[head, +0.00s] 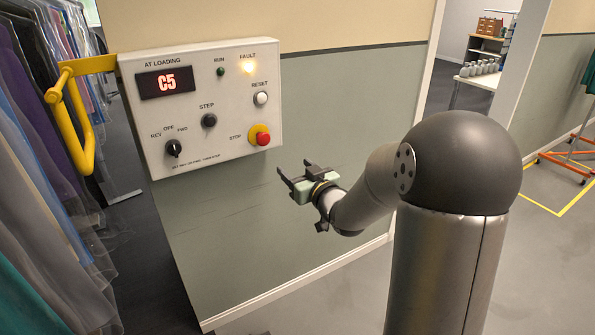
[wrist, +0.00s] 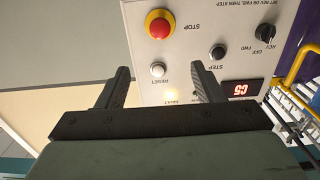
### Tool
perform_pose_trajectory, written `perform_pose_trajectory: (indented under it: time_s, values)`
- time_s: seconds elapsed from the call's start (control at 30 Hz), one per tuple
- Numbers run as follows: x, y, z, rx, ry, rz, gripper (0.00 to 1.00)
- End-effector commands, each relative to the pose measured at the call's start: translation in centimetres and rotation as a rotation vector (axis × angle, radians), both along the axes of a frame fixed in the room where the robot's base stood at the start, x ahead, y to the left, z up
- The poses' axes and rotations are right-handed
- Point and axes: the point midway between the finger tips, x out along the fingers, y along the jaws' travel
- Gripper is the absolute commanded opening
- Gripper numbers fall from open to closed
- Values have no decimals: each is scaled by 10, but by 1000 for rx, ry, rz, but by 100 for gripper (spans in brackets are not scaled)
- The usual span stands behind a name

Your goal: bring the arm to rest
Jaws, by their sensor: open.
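My gripper (head: 295,178) is open and empty in the head view, in front of the wall and below the right side of the control panel (head: 215,145). It is apart from the panel. In the wrist view my gripper (wrist: 160,85) shows two spread dark fingers with nothing between them. The red STOP button (head: 262,138) and the white RESET button (head: 261,98) show on the panel. The panel (wrist: 190,52) appears upside down in the wrist view.
A yellow bent rail (head: 72,110) sticks out left of the panel. Garments in clear covers (head: 40,190) hang along the left side. A doorway at right shows a table (head: 480,80) with several grey items. An orange-footed rack (head: 570,165) stands at far right.

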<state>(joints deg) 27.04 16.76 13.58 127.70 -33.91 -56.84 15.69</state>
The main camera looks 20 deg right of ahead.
Motion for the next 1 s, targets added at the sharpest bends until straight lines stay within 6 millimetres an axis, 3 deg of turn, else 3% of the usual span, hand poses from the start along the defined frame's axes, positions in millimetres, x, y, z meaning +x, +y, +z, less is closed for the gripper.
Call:
perform_pose_trajectory:
  time_s: [0.3,0.47,0.57,0.67,0.8,0.9,1.0]
  values:
    - [-4,3,-4,-29,61,-28,61]
    - [-34,6,-24,-122,311,-136,61]
    - [-75,8,-42,-176,532,-211,61]
    - [-129,13,-58,-205,763,-259,61]
    - [-219,28,-76,-217,1085,-267,61]
    - [-277,41,-81,-212,1278,-237,61]
    - [-319,52,-82,-207,1416,-197,61]
